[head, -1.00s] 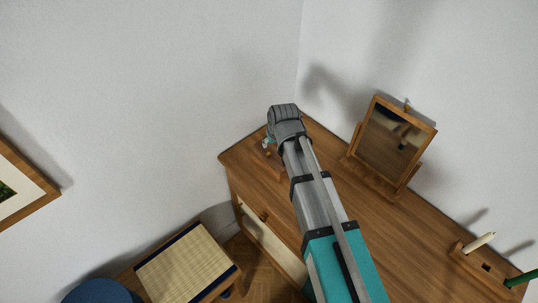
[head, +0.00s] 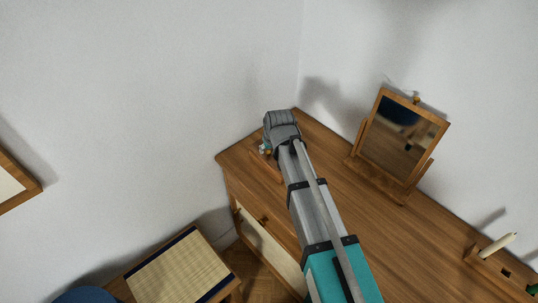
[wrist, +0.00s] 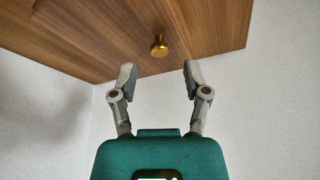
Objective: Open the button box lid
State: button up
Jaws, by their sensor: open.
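My gripper (wrist: 159,72) is open and empty in the wrist view, its two fingers spread. A brass knob (wrist: 159,46) shows just beyond the fingertips, roughly centred between them and apart from both. The knob sits on a wooden surface (wrist: 90,32); I cannot tell if this is the button box lid or the dresser top. In the head view my gripper (head: 265,149) is at the far left corner of the wooden dresser, mostly hidden behind my arm. A small wooden piece (head: 264,166) shows beside it; most of it is hidden, and no box is clearly visible.
A tilting mirror (head: 403,140) stands on the dresser top (head: 365,225), right of my arm. A candle (head: 497,245) is in a wooden holder at the right. A woven-top stool (head: 180,268) stands on the floor at lower left. White walls meet behind the far corner.

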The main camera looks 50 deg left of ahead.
jog(key=shift+b+x, duration=0.95)
jog(key=shift+x, duration=0.4)
grip_shut()
